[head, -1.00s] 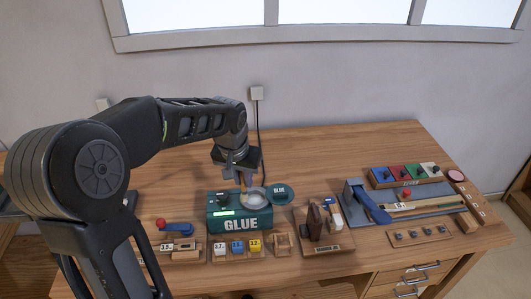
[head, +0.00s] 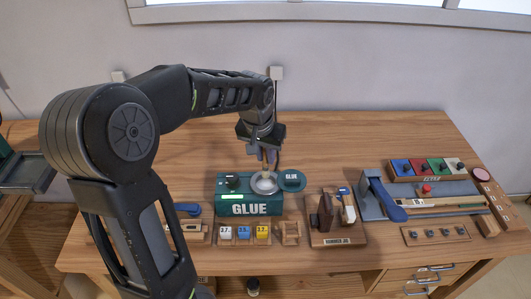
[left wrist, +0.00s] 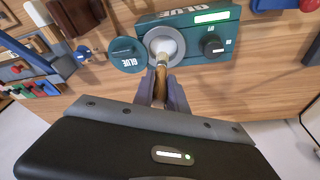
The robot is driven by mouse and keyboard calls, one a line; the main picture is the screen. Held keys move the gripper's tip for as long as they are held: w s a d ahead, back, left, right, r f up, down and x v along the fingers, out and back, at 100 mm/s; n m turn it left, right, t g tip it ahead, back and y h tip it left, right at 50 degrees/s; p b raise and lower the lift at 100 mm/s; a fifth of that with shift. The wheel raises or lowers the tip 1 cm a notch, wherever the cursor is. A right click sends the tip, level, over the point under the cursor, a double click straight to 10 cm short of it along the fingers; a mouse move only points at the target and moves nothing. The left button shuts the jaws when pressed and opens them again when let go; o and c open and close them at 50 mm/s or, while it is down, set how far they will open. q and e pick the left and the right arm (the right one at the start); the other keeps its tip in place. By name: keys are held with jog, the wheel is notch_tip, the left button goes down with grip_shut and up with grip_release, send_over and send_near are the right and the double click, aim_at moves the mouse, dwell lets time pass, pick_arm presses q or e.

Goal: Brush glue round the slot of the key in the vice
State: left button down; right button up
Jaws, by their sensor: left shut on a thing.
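My left gripper (head: 265,152) is shut on a brush with a brown wooden handle and pale bristles (left wrist: 162,60). The brush points down at the round metal glue pot (head: 264,183), and its tip is over or just inside the pot's opening; I cannot tell which. The pot sits in the green GLUE unit (head: 250,209), which has a lit green display. A blue piece (head: 187,209) and a wooden, labelled part (head: 193,228) show at the left, partly hidden by my left arm. I cannot make out a key slot. My right gripper is not in view.
A round green GLUE lid (head: 291,179) lies right of the pot. Small numbered blocks (head: 244,232) stand in front. A wooden jig (head: 338,235), a blue-levered tool (head: 385,198) and a rack of coloured blocks (head: 427,168) fill the right side. The table behind is clear.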

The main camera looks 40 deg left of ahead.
aim_at(265, 165)
pick_arm(q)
jog(key=shift+f+b, duration=1.5)
jog(key=shift+f, duration=0.7)
jog(key=shift+f+b, duration=0.4)
jog(key=shift+f, duration=0.15)
dwell(0.6)
jog(key=shift+r+p, duration=2.9)
jog(key=shift+r, duration=0.65)
